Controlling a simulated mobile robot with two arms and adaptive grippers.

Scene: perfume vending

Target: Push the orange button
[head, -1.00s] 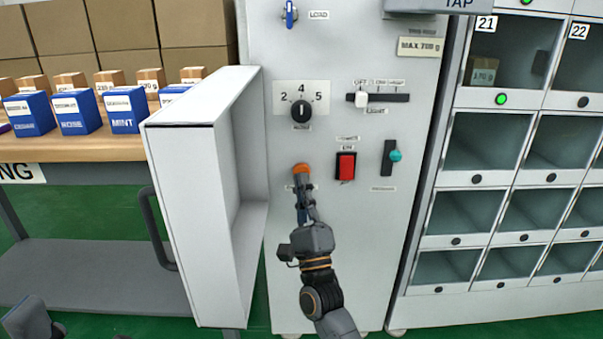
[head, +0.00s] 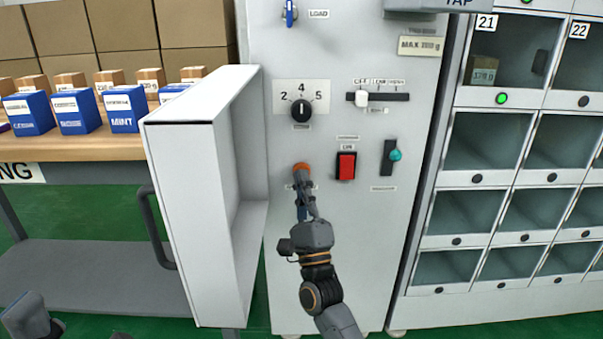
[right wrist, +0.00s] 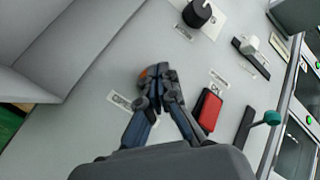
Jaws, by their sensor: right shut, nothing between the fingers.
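The orange button (head: 301,168) is on the pale grey machine panel, below the black dial. My right gripper (head: 303,184) is shut and empty, with its fingertips at the button's lower edge in the head view. In the right wrist view the closed fingertips (right wrist: 155,76) cover most of the button, and only an orange sliver (right wrist: 143,73) shows at their left. The fingertips look to be at or against the button, but I cannot tell whether it is pressed in. Of my left arm, only a dark part shows at the lower left corner; its fingers are not visible.
A red rocker switch (head: 346,166) and a teal-knobbed slider (head: 395,155) sit right of the button. The black dial (head: 300,110) is above. An open white door or box (head: 190,210) juts out at left. Lockers (head: 490,145) stand at right.

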